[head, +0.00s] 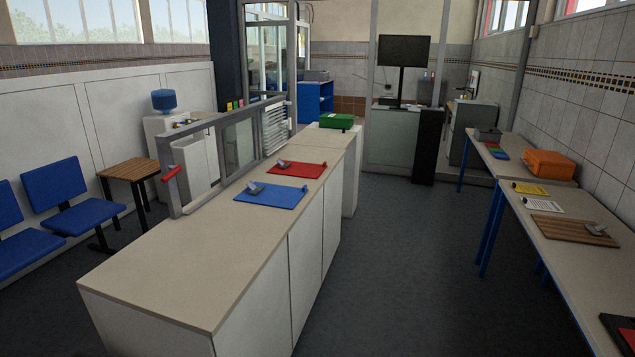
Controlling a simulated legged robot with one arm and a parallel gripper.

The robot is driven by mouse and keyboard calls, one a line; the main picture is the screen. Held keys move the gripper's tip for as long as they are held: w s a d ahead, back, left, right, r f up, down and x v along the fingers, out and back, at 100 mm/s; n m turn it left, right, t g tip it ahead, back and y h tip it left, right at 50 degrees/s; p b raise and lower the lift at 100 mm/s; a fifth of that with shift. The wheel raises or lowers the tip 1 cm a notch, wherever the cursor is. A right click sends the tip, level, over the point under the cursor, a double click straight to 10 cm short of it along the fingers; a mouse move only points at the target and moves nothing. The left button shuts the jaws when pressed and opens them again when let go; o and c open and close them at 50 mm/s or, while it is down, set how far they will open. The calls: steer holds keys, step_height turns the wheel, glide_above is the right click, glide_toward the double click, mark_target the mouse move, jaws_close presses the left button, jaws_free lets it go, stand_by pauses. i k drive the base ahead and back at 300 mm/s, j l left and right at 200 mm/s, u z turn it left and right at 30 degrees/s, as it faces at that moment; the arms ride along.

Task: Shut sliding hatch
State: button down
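The sliding hatch (236,147) is a grey-framed glass window standing on the back-left edge of a long counter. Its frame (174,190) reaches toward the counter's near part. A red handle (171,174) sits at the near left end of the frame, on an upright post. The panes look partly overlapped, and I cannot tell exactly how far the sliding pane stands from the frame's end. My gripper is not in view.
The counter (190,255) carries a blue mat (270,194) and a red mat (296,170). Blue chairs (62,200) stand at left. A side table (570,237) runs along the right wall. The floor (400,270) between counter and table is clear.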

mark_target(225, 181)
steer(key=i+l+z, duration=0.1)
steer(key=i+z, duration=0.15)
steer(key=i, duration=0.65)
steer(key=i+z, duration=0.3)
steer(key=i, duration=0.6)
